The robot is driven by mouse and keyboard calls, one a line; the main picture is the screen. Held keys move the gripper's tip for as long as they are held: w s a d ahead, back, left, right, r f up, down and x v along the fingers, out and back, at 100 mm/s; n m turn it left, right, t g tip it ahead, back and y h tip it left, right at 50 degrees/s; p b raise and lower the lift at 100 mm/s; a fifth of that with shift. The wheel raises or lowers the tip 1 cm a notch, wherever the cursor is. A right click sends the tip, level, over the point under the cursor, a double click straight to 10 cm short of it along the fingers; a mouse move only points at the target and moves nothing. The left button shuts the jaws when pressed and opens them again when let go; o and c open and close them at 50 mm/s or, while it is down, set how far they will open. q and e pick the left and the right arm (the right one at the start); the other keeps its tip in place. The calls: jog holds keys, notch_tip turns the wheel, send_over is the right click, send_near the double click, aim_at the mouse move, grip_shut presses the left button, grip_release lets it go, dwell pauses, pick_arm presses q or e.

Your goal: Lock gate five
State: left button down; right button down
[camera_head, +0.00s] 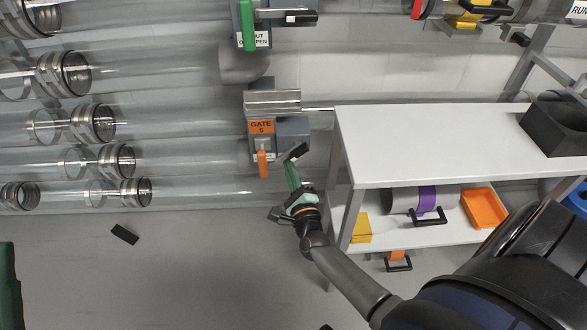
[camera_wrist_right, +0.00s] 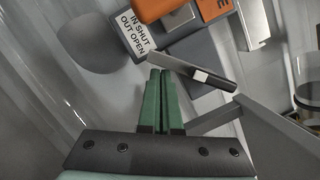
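The gate five unit carries an orange GATE 5 label (camera_head: 261,126) and stands left of the white table. An orange handle (camera_head: 262,163) hangs below the label; an orange part (camera_wrist_right: 155,8) shows at the top of the right wrist view. A black bar handle (camera_head: 298,151) on the unit's right also shows in the wrist view (camera_wrist_right: 195,70), near an "IN SHUT OUT OPEN" label (camera_wrist_right: 137,36). My right gripper (camera_head: 291,166) has green fingers close together, tips right at the black bar. Contact cannot be told. I see nothing between the fingers. My left gripper is not identifiable.
The white table (camera_head: 430,140) is close on the right, its shelf holding a yellow box (camera_head: 361,228) and an orange tray (camera_head: 484,208). Clear tubes (camera_head: 185,158) run at left. A green-handled gate unit (camera_head: 247,25) stands above. A black piece (camera_head: 125,234) shows over open floor.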

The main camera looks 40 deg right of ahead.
jog(key=shift+w+a+r, duration=0.2)
jog(key=shift+a+r, duration=0.05)
jog(key=shift+a, duration=0.05)
jog(key=shift+w+a, duration=0.1)
dwell(0.6)
